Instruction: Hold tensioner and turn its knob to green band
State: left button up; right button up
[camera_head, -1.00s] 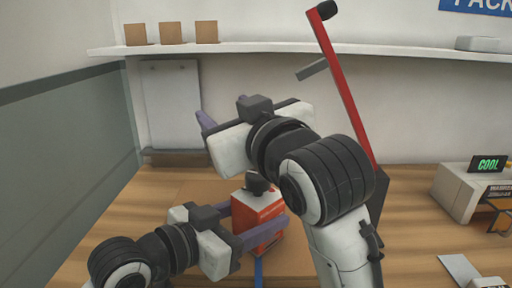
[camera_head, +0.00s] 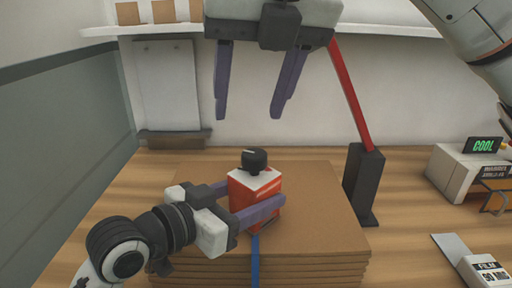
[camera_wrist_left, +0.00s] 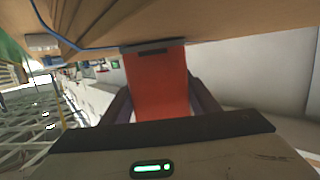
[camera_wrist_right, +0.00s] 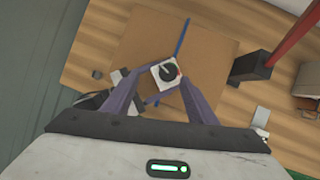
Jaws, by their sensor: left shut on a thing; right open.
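The tensioner (camera_head: 254,193) is a red box with a pale top and a black knob (camera_head: 254,160); it stands on a stack of brown cardboard sheets (camera_head: 310,225). My left gripper (camera_head: 262,208) is shut on the tensioner's red body from the left, and the left wrist view shows the red body (camera_wrist_left: 157,85) between its fingers. My right gripper (camera_head: 248,112) is open and empty above the tensioner, fingers pointing down. In the right wrist view the knob (camera_wrist_right: 168,70) shows from above between the fingers, with a small red mark beside it. I cannot make out a green band.
A blue strap (camera_head: 255,262) runs down the stack's front. A dark post with a red arm (camera_head: 364,185) stands to the right. A shelf with small boxes (camera_head: 164,12) spans the back wall.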

aim_at(255, 153)
jog(key=shift+n, duration=0.8)
jog(key=w+f, duration=0.1)
jog(key=f, duration=0.2)
jog(key=w+f, duration=0.1)
jog(key=f, duration=0.2)
jog(key=w+f, duration=0.1)
jog(key=f, duration=0.2)
jog(key=shift+d+f, duration=0.1)
jog(key=shift+d, duration=0.25)
jog(key=shift+g, duration=0.3)
jog(key=c, duration=1.1)
